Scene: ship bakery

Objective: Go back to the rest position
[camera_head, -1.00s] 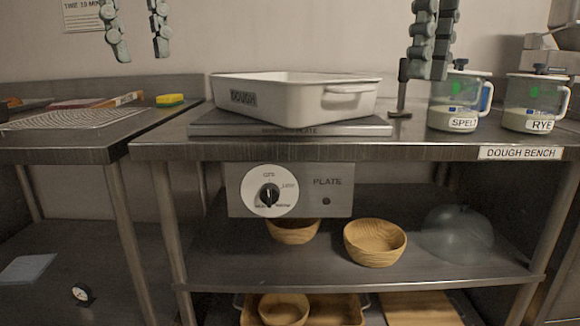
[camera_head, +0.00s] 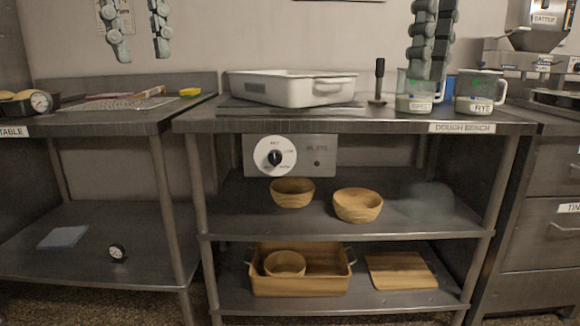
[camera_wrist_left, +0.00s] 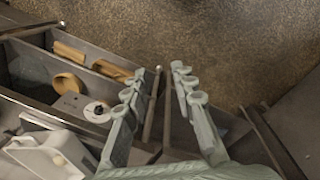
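My left gripper (camera_head: 143,57) hangs in front of the wall above the left table. Its two fingers are well apart with nothing between them. The left wrist view shows the same gripper (camera_wrist_left: 158,85), open and empty. My right gripper (camera_head: 429,78) points down at the spelt jug (camera_head: 415,103) on the dough bench and covers part of it. Its fingers overlap in this view, so its opening is unclear. No held object shows in it. A dark-handled tool (camera_head: 380,78) stands upright on the bench, apart from the right gripper.
The white dough tub (camera_head: 290,90) rests on a plate on the bench. The rye jug (camera_head: 480,92) is at right. A yellow sponge (camera_head: 190,92) lies on the left table. Wooden bowls (camera_head: 358,205) sit on the shelf below. Drawers (camera_head: 540,180) stand at far right.

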